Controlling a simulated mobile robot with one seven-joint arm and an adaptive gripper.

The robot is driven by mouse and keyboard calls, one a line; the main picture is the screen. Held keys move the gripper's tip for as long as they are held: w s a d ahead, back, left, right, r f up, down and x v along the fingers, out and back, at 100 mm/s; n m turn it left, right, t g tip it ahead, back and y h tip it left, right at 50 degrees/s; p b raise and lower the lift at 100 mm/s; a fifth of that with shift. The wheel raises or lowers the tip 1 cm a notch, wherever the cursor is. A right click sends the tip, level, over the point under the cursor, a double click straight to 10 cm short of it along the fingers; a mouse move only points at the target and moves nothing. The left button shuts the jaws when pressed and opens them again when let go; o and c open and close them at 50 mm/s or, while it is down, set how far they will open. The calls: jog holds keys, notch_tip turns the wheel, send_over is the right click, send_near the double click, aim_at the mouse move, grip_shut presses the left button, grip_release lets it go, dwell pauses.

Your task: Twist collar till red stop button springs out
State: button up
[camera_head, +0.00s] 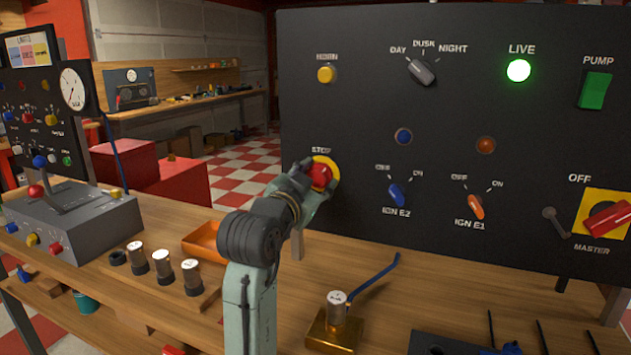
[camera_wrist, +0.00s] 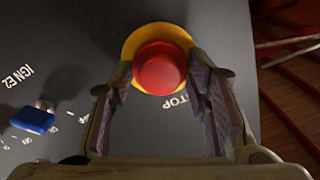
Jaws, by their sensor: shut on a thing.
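The red stop button (camera_head: 319,175) sits on a yellow round plate (camera_head: 328,162) at the lower left of the black panel, under the STOP label. In the wrist view the round red button (camera_wrist: 160,68) stands proud of its yellow plate (camera_wrist: 158,31). My gripper (camera_wrist: 162,80) faces the panel with one finger on each side of the button, shut on it. In the head view my gripper (camera_head: 316,182) partly covers the button. A separate collar cannot be made out, and how far the button stands out cannot be measured.
The blue IGN E2 switch (camera_head: 396,194) is close on the right of my gripper, and in the wrist view this blue switch (camera_wrist: 33,119) lies left. The LIVE lamp (camera_head: 518,70) glows green. A brass block (camera_head: 334,331) stands on the bench below.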

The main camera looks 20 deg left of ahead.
jog(key=o, duration=1.2)
jog(key=shift+c, duration=0.2)
jog(key=s, duration=1.2)
jog(key=shift+a, duration=0.2)
jog(key=shift+a+r, duration=0.1)
